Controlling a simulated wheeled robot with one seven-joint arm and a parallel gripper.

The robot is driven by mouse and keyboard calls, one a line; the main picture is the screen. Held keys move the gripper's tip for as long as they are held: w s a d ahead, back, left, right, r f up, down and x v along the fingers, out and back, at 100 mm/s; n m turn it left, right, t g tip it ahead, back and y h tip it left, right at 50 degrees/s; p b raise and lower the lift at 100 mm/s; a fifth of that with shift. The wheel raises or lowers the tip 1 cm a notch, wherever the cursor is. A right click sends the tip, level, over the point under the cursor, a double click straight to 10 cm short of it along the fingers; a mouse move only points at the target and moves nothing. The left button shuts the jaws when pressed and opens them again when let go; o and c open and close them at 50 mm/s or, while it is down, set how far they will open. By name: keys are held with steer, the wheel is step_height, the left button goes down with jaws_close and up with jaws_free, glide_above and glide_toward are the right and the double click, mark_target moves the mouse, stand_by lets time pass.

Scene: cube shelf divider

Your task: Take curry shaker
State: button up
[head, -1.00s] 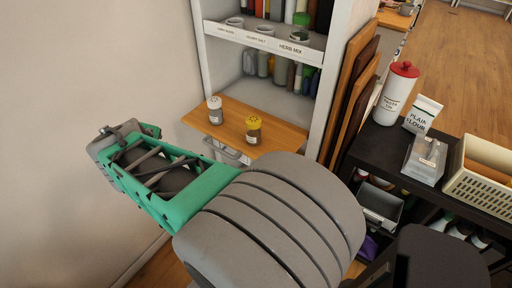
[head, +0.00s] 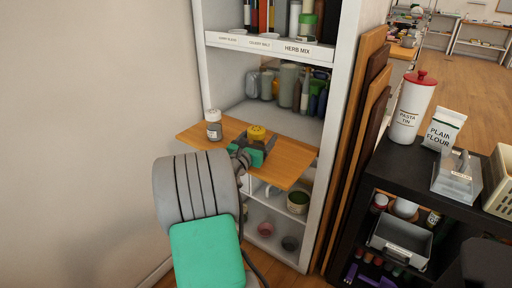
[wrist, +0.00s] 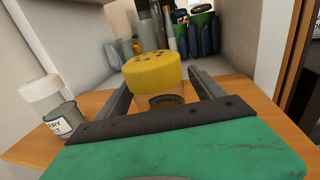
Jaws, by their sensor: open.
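The yellow-lidded shaker (head: 257,132), which I take to be the curry shaker, stands upright on the wooden pull-out board (head: 290,165). Its label is not readable. In the wrist view its yellow perforated lid (wrist: 153,70) and clear body sit between the two fingers of my gripper (wrist: 160,84). The fingers are open, one on each side, and a gap shows on the right; contact on the left is unclear. In the head view my gripper (head: 256,146) hides the shaker's lower part. A white-lidded shaker (head: 214,125) stands to the left; its partly visible label (wrist: 58,127) seems to read celery salt.
The white shelf unit (head: 345,70) encloses the board, with bottles (head: 290,85) behind and a labelled ledge (head: 270,43) above. Cutting boards (head: 372,90) lean on its right side. A black cart (head: 400,165) with a pasta tin (head: 412,105) stands further right.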

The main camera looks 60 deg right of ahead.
steer(key=shift+d, duration=0.3)
steer(key=c, duration=1.6)
steer(key=shift+r, duration=0.1)
